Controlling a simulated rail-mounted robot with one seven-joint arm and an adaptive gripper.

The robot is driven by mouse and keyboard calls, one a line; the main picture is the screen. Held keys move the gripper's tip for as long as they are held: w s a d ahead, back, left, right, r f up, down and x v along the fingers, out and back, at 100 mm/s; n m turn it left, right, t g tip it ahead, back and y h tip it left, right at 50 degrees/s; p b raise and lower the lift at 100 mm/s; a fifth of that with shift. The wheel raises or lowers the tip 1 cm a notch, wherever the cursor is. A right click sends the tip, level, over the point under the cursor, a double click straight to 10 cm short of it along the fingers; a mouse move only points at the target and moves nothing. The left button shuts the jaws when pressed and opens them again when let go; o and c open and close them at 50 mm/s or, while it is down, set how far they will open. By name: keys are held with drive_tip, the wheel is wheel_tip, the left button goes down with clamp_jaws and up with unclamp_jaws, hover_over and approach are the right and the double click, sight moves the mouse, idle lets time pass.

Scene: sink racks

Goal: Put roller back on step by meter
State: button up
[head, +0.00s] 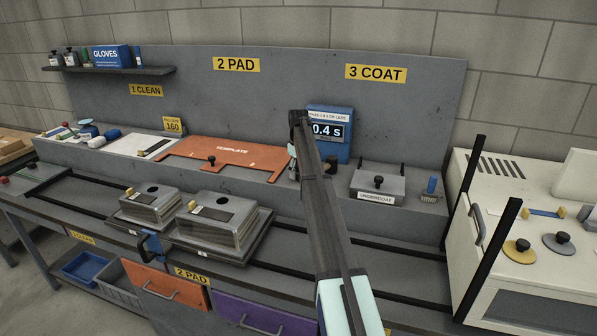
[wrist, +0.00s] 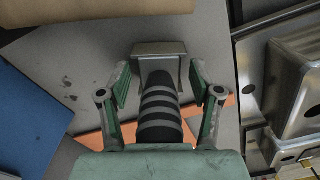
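The roller (wrist: 160,110) shows in the wrist view as a ribbed black-and-grey handle with a silver block at its far end. It lies between the green fingers of my gripper (wrist: 161,68), whose tips close in at the sides of the silver block. In the head view my gripper (head: 294,165) hangs beside the right end of the orange template, left of the meter; my arm hides much of this spot, and the roller is not clear there. The blue meter (head: 343,145) reads 0.4 s and stands at the back of the grey step (head: 325,203).
The orange template (head: 240,150) lies left of my gripper. The undercoat box (head: 378,186) and a blue-handled brush (head: 430,190) stand to the right. A white machine (head: 535,215) is at far right.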

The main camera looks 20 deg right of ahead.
drive_tip(key=shift+r, duration=0.15)
wheel_tip(320, 180, up, 12)
drive_tip(key=b, duration=0.2)
drive_tip(key=shift+b, duration=0.35)
